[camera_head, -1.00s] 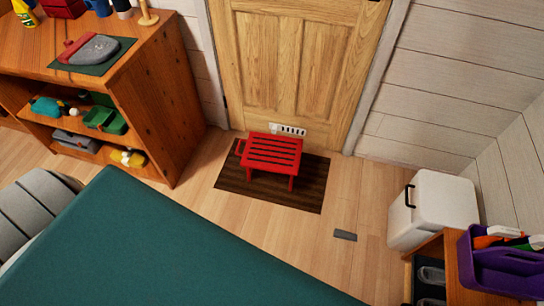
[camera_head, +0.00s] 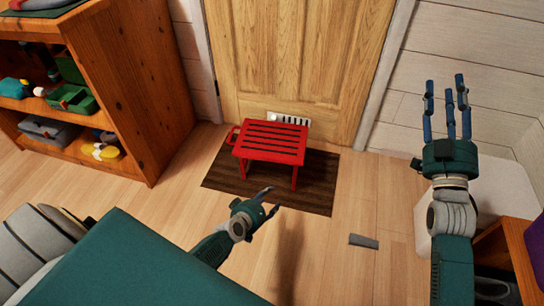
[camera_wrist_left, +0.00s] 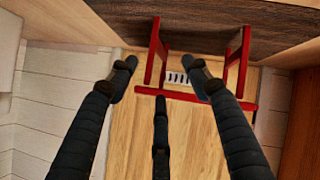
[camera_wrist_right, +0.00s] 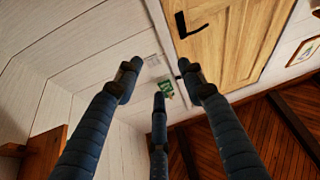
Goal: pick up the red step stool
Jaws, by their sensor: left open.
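The red step stool (camera_head: 270,142) stands upright on a dark brown mat (camera_head: 222,175) in front of the wooden door. It has a slatted top and a loop handle on its left side. My left gripper (camera_head: 268,200) is open and empty in front of the stool, apart from it in the head view. In the left wrist view the stool's red legs (camera_wrist_left: 238,65) and top edge show upside down beyond the spread fingers. My right gripper (camera_head: 447,92) is raised at the right with its fingers spread and pointing up, empty, far from the stool.
A wooden shelf (camera_head: 150,110) with bins stands at the left. A green-covered surface (camera_head: 120,260) fills the front left. A grey wedge (camera_head: 363,241) lies on the floor. A white box (camera_head: 495,185) stands behind my right arm.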

